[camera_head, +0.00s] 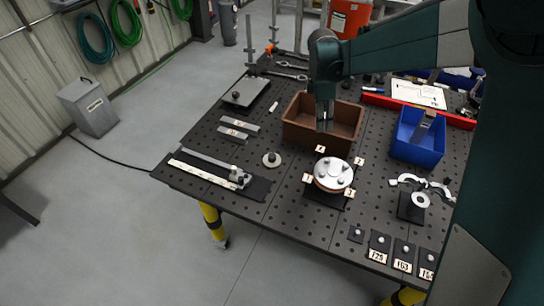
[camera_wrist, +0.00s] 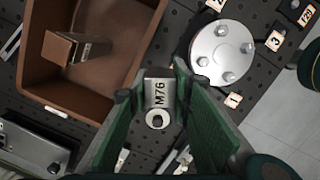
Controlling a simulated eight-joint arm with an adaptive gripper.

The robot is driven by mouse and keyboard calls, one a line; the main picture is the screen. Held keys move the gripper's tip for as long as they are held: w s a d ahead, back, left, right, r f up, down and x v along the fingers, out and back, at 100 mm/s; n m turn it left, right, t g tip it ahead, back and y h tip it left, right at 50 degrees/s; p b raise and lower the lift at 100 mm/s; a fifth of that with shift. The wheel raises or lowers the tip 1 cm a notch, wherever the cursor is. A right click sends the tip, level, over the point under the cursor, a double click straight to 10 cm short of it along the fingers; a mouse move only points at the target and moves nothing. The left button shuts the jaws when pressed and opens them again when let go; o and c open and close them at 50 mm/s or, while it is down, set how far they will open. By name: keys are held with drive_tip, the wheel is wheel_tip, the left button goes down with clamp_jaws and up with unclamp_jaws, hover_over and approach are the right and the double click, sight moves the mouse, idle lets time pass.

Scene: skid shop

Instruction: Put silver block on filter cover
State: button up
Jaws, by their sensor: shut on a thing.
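A silver block (camera_wrist: 160,88) marked M76 is between the green fingers of my gripper (camera_wrist: 158,100), which is shut on it. In the head view my gripper (camera_head: 325,118) hangs over the near part of the brown bin, and the block is hard to make out. The filter cover (camera_head: 333,175) is a round silver disc with several bolts on its face, on a dark base nearer the table's front than my gripper. It also shows in the wrist view (camera_wrist: 222,52), up and right of the held block and apart from it. Number tags stand around it.
The brown bin (camera_head: 290,137) holds another metal block (camera_wrist: 72,48). A blue bin (camera_head: 402,152) with a grey piece is at the right. A small round disc with a knob (camera_head: 271,160) lies left of the filter cover. Clamps and small numbered parts lie front right.

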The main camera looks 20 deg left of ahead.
drive_tip(key=s+a+n, duration=0.2)
drive_tip(key=s+a, duration=0.2)
drive_tip(key=a, duration=0.5)
drive_tip(key=s+a+n, duration=0.2)
drive_tip(key=s+a, duration=0.2)
drive_tip(key=a, duration=0.4)
hover_over(273, 155)
drive_tip(key=shift+s+a+f, duration=0.1)
drive_tip(key=shift+s+f, duration=0.05)
drive_tip(key=shift+f, duration=1.1)
drive_tip(key=shift+s+f, duration=0.1)
drive_tip(key=shift+f, duration=1.15)
drive_tip(key=shift+f, duration=3.15)
drive_tip(key=shift+f, duration=1.85)
drive_tip(key=shift+f, duration=0.2)
